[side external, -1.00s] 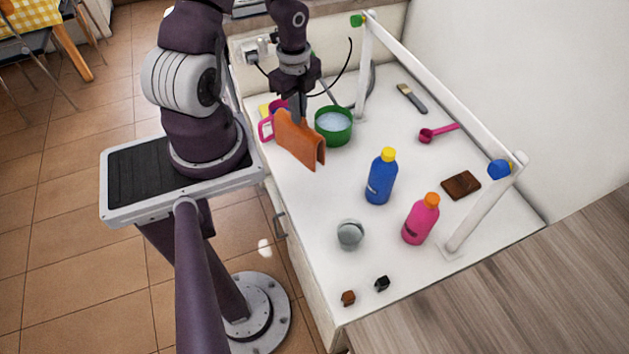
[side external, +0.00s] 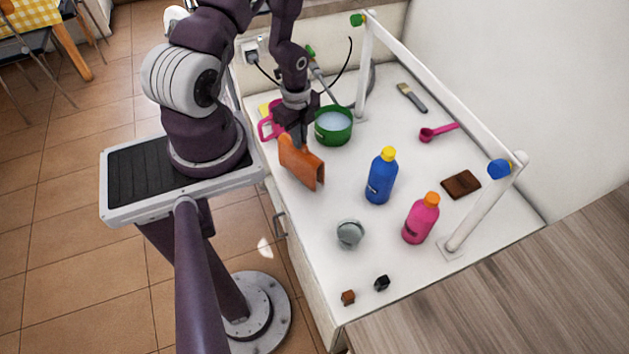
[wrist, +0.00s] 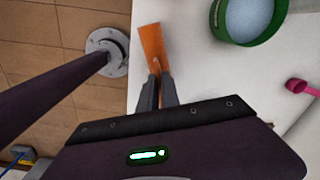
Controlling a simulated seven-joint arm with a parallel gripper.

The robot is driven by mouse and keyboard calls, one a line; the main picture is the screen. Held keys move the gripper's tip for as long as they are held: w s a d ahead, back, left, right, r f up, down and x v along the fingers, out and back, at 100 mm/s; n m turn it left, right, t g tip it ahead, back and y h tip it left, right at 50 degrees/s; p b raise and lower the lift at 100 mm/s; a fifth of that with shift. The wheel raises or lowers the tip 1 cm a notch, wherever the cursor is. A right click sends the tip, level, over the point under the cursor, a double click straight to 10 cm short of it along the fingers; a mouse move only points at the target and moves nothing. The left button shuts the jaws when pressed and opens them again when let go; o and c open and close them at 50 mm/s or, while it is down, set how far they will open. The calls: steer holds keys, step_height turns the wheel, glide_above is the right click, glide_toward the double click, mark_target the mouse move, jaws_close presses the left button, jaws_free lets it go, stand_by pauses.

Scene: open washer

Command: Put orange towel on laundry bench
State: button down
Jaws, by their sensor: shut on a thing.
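The orange towel (side external: 301,163) is a folded, draped piece held by its top edge. My gripper (side external: 298,142) is shut on it from above. The towel hangs over the left part of the white laundry bench (side external: 320,240), and its lower edge is at or close to the bench surface; I cannot tell whether it touches. In the wrist view the towel (wrist: 153,45) sticks out beyond the closed fingers (wrist: 158,82), near the bench's edge.
A green bowl (side external: 333,125) stands just right of the towel, with a pink item (side external: 268,127) behind it. A blue bottle (side external: 381,178), a pink bottle (side external: 421,220) and a grey cup (side external: 350,234) stand further right and front.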

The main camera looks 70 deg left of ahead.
steer(key=shift+f, duration=0.7)
steer(key=c, duration=1.3)
jaws_free()
steer(key=shift+c, duration=0.2)
steer(key=c, duration=0.4)
step_height(320, 180, up, 9)
steer(key=shift+s+r, duration=0.1)
